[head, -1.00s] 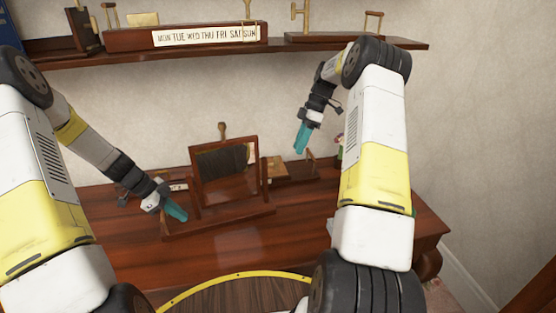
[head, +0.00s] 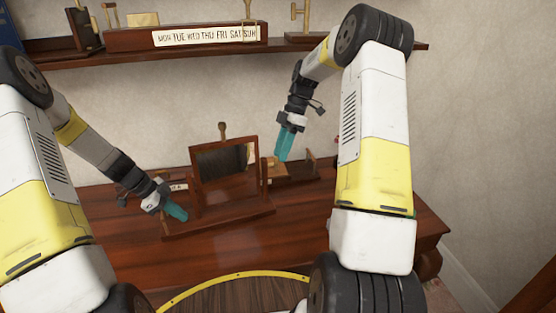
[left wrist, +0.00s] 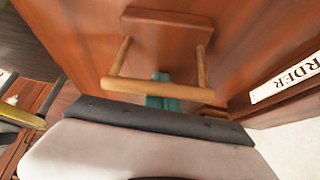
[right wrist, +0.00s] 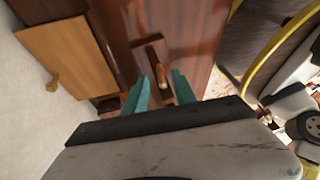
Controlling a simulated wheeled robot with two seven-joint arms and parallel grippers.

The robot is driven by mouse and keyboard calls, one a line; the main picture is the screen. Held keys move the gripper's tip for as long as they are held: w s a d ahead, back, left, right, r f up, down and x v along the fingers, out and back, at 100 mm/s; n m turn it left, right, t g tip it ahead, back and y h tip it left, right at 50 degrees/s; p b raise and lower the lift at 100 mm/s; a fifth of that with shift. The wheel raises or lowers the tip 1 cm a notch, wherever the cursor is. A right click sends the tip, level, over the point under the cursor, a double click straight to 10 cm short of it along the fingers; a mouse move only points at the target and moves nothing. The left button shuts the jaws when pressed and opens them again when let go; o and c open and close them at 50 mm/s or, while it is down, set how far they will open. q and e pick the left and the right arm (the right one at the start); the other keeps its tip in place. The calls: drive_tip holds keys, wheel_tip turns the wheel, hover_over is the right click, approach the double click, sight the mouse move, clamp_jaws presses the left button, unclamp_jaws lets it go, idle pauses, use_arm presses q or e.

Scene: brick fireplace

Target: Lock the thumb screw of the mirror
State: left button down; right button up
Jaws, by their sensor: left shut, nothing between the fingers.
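The mirror (head: 222,162), a dark pane in a reddish wooden frame, stands tilted on its wooden base on the desk. A light knob (head: 222,130) shows above its top edge. I cannot make out the thumb screw for certain. My left gripper (head: 177,212) is shut and empty, low by the mirror's left side. In the left wrist view its teal tips (left wrist: 161,88) are partly hidden behind a light wooden bar (left wrist: 158,89).
A small wooden box (head: 278,168) and other wooden pieces stand right of the mirror. A shelf (head: 340,44) with a weekday box (head: 130,38) runs along the wall above. The front of the desk (head: 110,240) is clear. A white lettered label (left wrist: 285,78) shows in the left wrist view.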

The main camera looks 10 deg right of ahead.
sight(278, 169)
drive_tip(key=shift+x, duration=1.6)
drive_tip(key=shift+a, duration=0.15)
clamp_jaws()
